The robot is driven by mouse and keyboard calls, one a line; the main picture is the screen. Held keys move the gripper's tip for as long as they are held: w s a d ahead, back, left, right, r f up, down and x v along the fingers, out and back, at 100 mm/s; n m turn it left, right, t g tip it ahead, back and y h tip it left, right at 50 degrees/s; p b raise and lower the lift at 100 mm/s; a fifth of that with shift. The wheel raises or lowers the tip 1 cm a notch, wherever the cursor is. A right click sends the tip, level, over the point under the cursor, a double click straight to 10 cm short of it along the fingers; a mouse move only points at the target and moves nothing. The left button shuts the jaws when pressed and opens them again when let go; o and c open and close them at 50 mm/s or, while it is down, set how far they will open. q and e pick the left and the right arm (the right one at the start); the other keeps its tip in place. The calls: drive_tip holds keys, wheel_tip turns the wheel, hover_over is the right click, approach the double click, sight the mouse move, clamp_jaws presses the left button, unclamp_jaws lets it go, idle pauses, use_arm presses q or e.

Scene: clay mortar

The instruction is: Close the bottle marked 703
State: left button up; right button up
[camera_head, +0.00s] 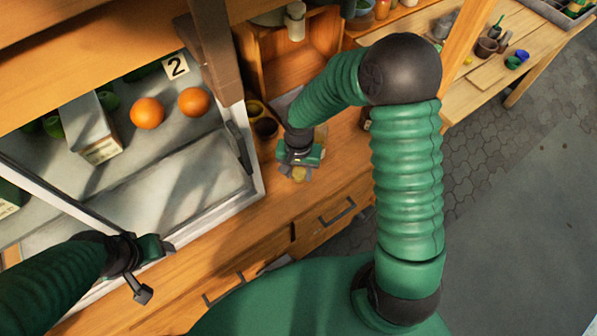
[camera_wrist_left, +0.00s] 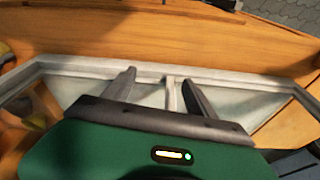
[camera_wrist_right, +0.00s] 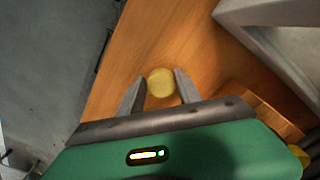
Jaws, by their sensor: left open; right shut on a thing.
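My right gripper (camera_head: 298,172) is shut on a small round yellow lid-like piece (camera_wrist_right: 161,82), held over the wooden counter near its front edge. In the head view a yellowish object (camera_head: 320,134) shows partly behind the right gripper; I cannot tell if it is a bottle. No number 703 is readable, so I cannot pick out the marked bottle. My left gripper (camera_head: 154,270) is open and empty, over the front of the glass-topped case; its two fingers stand apart in the left wrist view (camera_wrist_left: 160,92).
The case (camera_head: 150,212) holds two oranges (camera_head: 147,113), a white carton (camera_head: 88,128) and a sign "2" (camera_head: 176,66). A wooden shelf box (camera_head: 312,50) is behind. A side table (camera_head: 475,95) is at upper right.

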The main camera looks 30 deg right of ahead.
drive_tip(key=shift+w+r, duration=0.1)
drive_tip(key=shift+r, duration=0.55)
wheel_tip(320, 180, up, 2)
drive_tip(key=shift+r, duration=0.25)
drive_tip(key=s+d, duration=0.3)
drive_tip(key=s, duration=0.4)
drive_tip(key=s+d+r+b, duration=0.1)
drive_tip(key=s+d, duration=0.2)
drive_tip(key=s, duration=0.5)
drive_tip(key=shift+w, duration=0.1)
drive_tip(key=n, duration=0.7)
hover_over(295, 178)
drive_tip(key=shift+r, duration=0.3)
drive_tip(key=shift+a, duration=0.1)
drive_tip(key=shift+r, duration=0.1)
